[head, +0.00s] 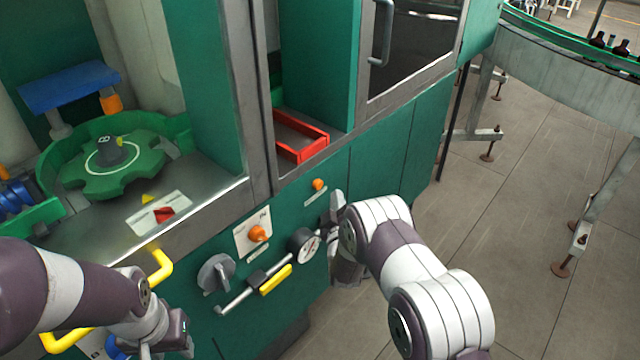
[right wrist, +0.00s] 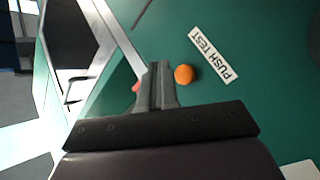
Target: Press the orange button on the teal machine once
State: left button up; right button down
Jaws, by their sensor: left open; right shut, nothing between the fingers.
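The teal machine (head: 385,165) fills the left and middle of the head view. A small orange button (head: 319,184) is on its front panel, above a small label. The right wrist view shows the same button (right wrist: 185,74) beside a "PUSH TEST" label (right wrist: 213,55). A second, larger orange button (head: 258,233) sits on a pale plate lower left. My right gripper (head: 338,200) is shut and empty, just right of the small button. In the right wrist view its fingertips (right wrist: 160,66) appear beside the button; contact cannot be told. My left gripper (head: 170,345) is open at the bottom edge, partly cut off.
A gauge (head: 305,245), a grey rotary knob (head: 215,273) and a yellow-gripped lever (head: 275,280) project from the panel near the larger button. A yellow handle (head: 162,265) is near my left arm. A red tray (head: 302,148) sits in an opening above.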

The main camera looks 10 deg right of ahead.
jog(key=shift+s+d+p, duration=0.3)
jog(key=shift+s+d, duration=0.55)
jog(key=shift+s, duration=0.25)
